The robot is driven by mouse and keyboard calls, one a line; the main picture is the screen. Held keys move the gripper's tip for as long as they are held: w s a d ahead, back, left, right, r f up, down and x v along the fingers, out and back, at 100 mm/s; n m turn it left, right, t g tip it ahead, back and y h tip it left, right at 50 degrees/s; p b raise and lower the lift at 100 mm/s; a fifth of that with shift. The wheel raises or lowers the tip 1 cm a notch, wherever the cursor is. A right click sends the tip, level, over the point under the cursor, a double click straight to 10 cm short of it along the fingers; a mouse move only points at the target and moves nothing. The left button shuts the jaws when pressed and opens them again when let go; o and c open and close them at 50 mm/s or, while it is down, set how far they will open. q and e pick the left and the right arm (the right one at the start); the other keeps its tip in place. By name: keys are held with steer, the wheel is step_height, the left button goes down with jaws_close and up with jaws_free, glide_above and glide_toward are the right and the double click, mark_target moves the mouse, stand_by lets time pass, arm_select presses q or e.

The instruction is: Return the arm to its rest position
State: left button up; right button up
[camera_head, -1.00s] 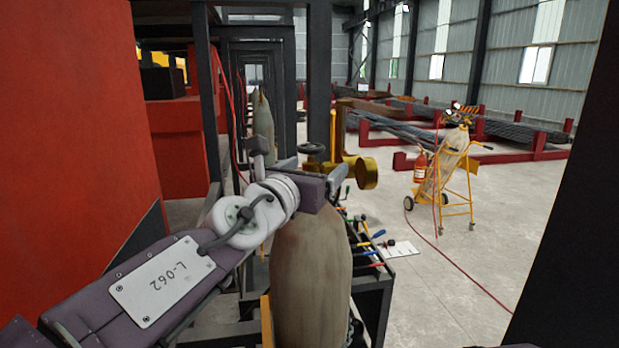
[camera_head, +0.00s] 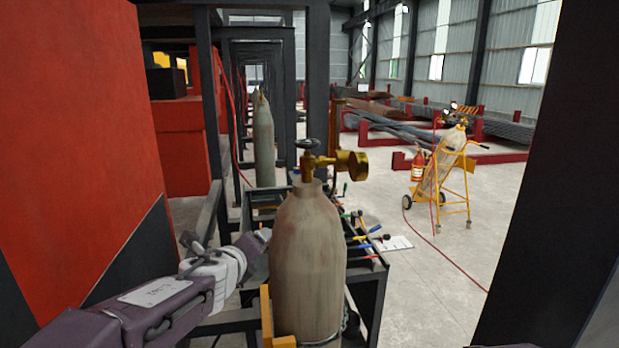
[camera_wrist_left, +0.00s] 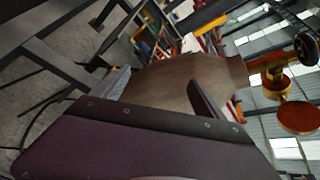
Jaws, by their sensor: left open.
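My left arm comes in from the lower left in the head view. Its left gripper (camera_head: 262,240) is low, beside the left side of a worn grey-brown gas cylinder (camera_head: 308,262). The cylinder stands upright with a brass valve (camera_head: 318,166) and a dark handwheel (camera_head: 307,143) on top. In the left wrist view the gripper's two fingers (camera_wrist_left: 158,88) are apart, and the cylinder (camera_wrist_left: 180,80) shows behind them with its valve (camera_wrist_left: 280,85) at the right. I cannot tell whether the gripper touches the cylinder. My right gripper is not in view.
A yellow cart (camera_head: 440,180) with a cylinder and a red extinguisher (camera_head: 418,166) stands at the right. A dark rack with tools (camera_head: 368,235) is behind the near cylinder. A red panel (camera_head: 80,150) fills the left, and a dark post (camera_head: 535,200) the right.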

arm_select(q)
steer(key=s+a+f+n+g+y, duration=0.1)
steer(key=s+a+f+n+g, duration=0.25)
steer(key=s+f+n, duration=0.4)
steer(key=s+a+f+n+g+y, duration=0.25)
steer(key=s+a+f+n, duration=0.2)
steer(key=f+n, duration=0.55)
steer(key=s+d+f+n+g+h, duration=0.3)
steer(key=s+f+n+g, duration=0.3)
steer(key=s+f+n, duration=0.4)
steer(key=s+n, duration=0.1)
steer(key=s, duration=0.2)
steer(key=shift+s+d, duration=0.3)
steer(key=shift+d, duration=0.1)
